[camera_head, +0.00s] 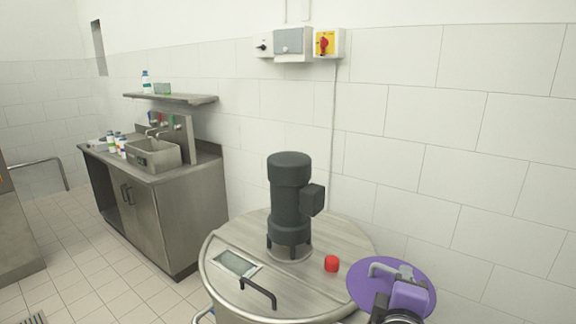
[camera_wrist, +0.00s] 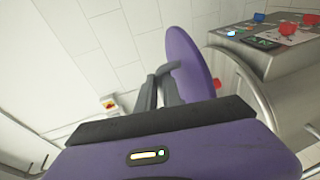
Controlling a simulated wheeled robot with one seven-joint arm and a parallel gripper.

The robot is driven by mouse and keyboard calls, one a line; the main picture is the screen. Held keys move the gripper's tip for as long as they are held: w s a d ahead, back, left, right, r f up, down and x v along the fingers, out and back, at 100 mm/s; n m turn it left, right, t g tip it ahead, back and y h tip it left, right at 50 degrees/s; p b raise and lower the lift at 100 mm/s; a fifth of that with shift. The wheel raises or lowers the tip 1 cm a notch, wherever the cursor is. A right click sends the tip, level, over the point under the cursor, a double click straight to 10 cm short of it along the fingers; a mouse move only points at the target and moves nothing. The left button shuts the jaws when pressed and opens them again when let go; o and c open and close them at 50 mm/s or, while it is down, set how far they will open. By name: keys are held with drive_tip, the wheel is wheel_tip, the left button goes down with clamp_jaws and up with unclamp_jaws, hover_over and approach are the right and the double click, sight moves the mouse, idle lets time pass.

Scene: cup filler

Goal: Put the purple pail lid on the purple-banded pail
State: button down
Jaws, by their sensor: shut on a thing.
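The purple pail lid (camera_head: 362,289) is a round disc held up at the lower right of the head view, in front of the steel vessel's right side. In the wrist view the lid (camera_wrist: 190,55) is seen nearly edge-on, tilted upright relative to that camera. My gripper (camera_head: 388,270) is shut on the lid's grey handle, which stands out from its face. In the wrist view the fingers of my gripper (camera_wrist: 163,82) reach to that handle. The purple-banded pail is not in view in either picture.
A round steel vessel (camera_head: 222,287) with a dark motor (camera_head: 289,200) and red knob (camera_head: 331,263) on top stands close to the lid. A steel sink counter (camera_head: 185,195) is at the left. The tiled wall is behind.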

wheel_tip(320, 180, down, 19)
drive_tip(key=s+n+y+b, duration=0.2)
drive_tip(key=y, duration=0.1)
drive_tip(key=s+a+f+n+t+y, duration=0.1)
drive_tip(key=s+f+n+y, duration=0.1)
drive_tip(key=s+f, duration=1)
wheel_tip(320, 180, down, 4)
drive_tip(key=shift+s+a+f+n+y, duration=0.15)
drive_tip(key=shift+s+n+y, duration=0.2)
drive_tip(key=shift+y, duration=0.45)
drive_tip(key=shift+w, duration=0.1)
